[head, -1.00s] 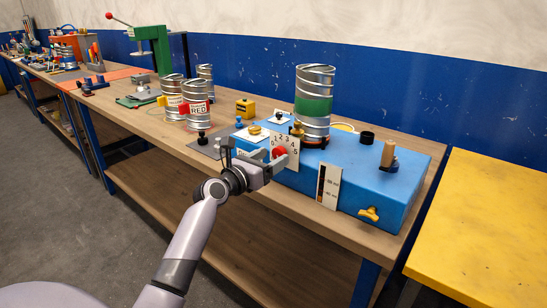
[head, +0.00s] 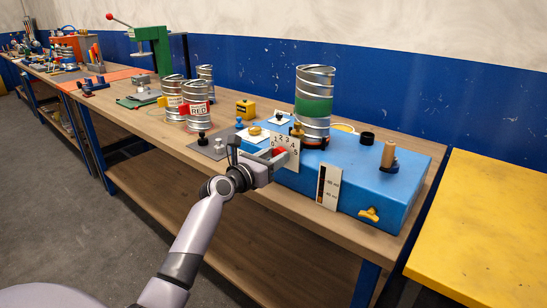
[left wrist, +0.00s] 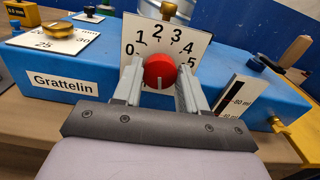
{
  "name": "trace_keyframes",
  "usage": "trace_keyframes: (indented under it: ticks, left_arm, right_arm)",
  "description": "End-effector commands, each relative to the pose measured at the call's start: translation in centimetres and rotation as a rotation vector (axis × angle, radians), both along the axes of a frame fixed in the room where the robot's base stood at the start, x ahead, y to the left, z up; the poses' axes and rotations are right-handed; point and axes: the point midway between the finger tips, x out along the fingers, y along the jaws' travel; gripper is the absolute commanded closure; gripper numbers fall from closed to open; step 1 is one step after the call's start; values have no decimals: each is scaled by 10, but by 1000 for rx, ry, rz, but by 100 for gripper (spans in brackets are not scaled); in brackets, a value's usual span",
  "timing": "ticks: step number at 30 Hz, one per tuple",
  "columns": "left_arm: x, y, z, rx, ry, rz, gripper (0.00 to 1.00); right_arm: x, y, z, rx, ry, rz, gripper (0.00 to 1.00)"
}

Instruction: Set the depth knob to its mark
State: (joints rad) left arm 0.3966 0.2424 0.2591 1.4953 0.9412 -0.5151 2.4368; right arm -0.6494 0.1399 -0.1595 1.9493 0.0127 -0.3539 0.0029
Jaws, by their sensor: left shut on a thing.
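A red knob (left wrist: 160,71) sits on a white dial plate (left wrist: 130,48) numbered 0 to 5, on the front of a blue machine (left wrist: 60,75). Its white line points down, away from the numbers. My left gripper (left wrist: 161,84) has one finger on each side of the knob and is shut on it. In the head view the left gripper (head: 277,158) reaches the dial plate (head: 291,148) from the front left and partly covers the red knob (head: 280,151). My right gripper is not in view.
A spiral duct piece with a green band (head: 314,105) stands on the machine. A gauge plate (head: 328,187) and a yellow wing knob (head: 369,214) are to the right. Metal cans (head: 198,108) stand on the wooden bench at left. A yellow table (head: 490,220) is at right.

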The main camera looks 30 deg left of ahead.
Motion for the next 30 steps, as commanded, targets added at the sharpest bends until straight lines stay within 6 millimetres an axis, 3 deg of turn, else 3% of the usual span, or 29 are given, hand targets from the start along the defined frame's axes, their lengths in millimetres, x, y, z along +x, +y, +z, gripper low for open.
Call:
trace_keyframes:
  ticks: [11,30]
  left_arm:
    - [0,0,0,220,-16,0,89]
    - [0,-2,-2,828,-64,-1,89]
  right_arm:
    - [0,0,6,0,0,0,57]
    - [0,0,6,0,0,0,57]
